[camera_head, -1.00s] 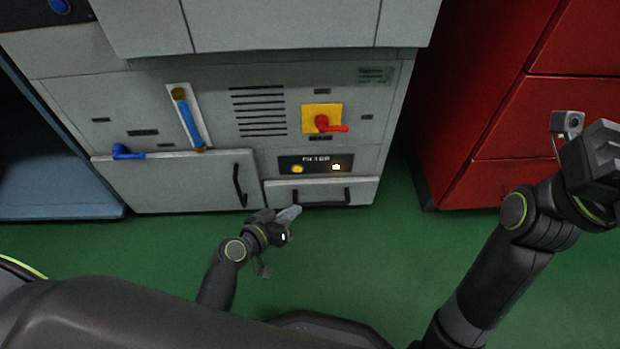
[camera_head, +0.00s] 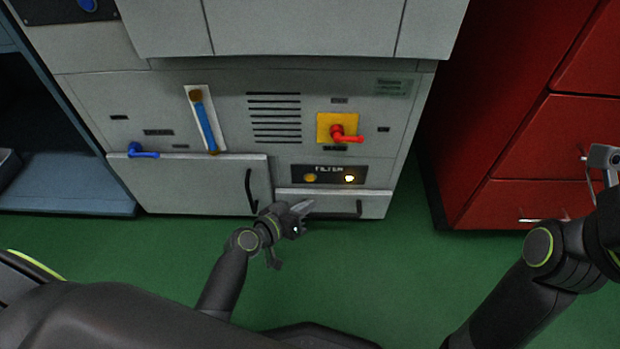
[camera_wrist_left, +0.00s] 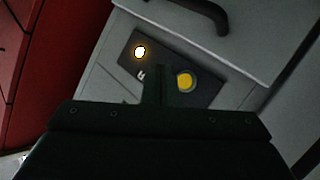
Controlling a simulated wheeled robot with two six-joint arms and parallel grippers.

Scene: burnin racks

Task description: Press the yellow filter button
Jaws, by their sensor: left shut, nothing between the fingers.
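The yellow filter button (camera_head: 310,178) sits at the left of a dark panel (camera_head: 329,174) marked FILTER, low on the grey cabinet. A lit, whitish lamp (camera_head: 349,179) is at the right of the same panel. My left gripper (camera_head: 303,208) is shut and empty, below and in front of the panel, apart from the button in the head view. In the left wrist view the yellow button (camera_wrist_left: 184,81) shows just beside the shut fingers (camera_wrist_left: 158,75), with the lit lamp (camera_wrist_left: 140,52) on their other side. The fingers hide part of the panel.
Above the panel is a red rotary handle (camera_head: 343,135) on a yellow plate. A blue lever (camera_head: 142,151) and a blue-barred gauge (camera_head: 204,122) are to the left. Dark door handles (camera_head: 250,190) stick out near my left gripper. Red drawers (camera_head: 540,150) stand at the right.

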